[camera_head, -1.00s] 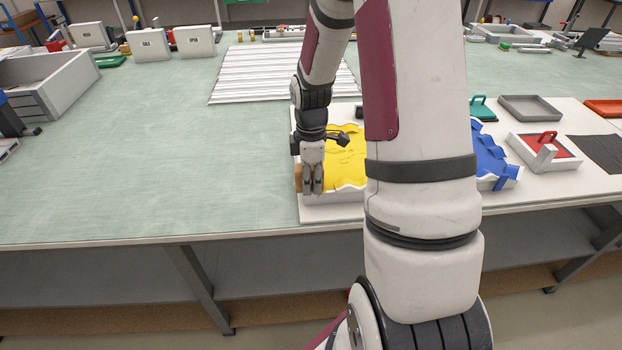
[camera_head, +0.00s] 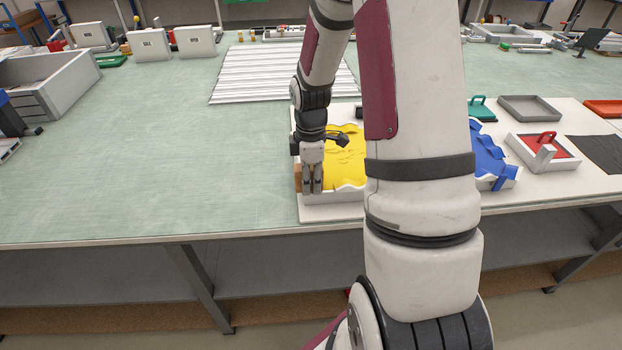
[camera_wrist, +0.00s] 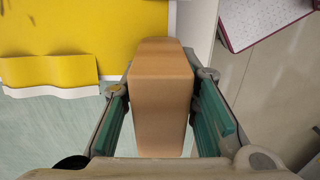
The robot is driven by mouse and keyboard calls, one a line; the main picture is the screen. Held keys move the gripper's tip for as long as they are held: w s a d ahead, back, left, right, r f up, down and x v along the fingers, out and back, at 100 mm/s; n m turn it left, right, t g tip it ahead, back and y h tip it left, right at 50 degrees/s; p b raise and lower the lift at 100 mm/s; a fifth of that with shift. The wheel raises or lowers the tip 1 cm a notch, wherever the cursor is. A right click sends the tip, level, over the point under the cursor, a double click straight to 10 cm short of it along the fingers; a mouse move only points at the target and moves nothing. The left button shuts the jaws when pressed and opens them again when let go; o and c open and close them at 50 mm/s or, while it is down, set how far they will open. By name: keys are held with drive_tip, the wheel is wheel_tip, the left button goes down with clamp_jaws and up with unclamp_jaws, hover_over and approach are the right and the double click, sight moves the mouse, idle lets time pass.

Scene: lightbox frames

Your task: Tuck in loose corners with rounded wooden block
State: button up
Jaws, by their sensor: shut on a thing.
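My gripper (camera_head: 313,186) is shut on the rounded wooden block (camera_wrist: 160,100), which fills the space between its green-padded fingers in the wrist view. In the head view the block (camera_head: 297,178) shows as a small brown patch left of the fingers. The gripper is at the left front corner of a white tray (camera_head: 335,197) lined with wavy yellow sheet (camera_head: 345,165). In the wrist view the yellow sheet (camera_wrist: 80,28) lies beyond the block, with a loose flap (camera_wrist: 50,72) at left. My arm hides the tray's right side. Whether the block touches the sheet cannot be told.
Right of my arm is a tray with wavy blue sheet (camera_head: 487,160). Further right are a red-lined box (camera_head: 560,160), a grey tray (camera_head: 530,108) and a dark sheet (camera_head: 600,152).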

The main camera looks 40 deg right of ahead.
idle(0.5)
drive_tip(key=shift+r+p, duration=2.15)
drive_tip(key=shift+r, duration=1.3)
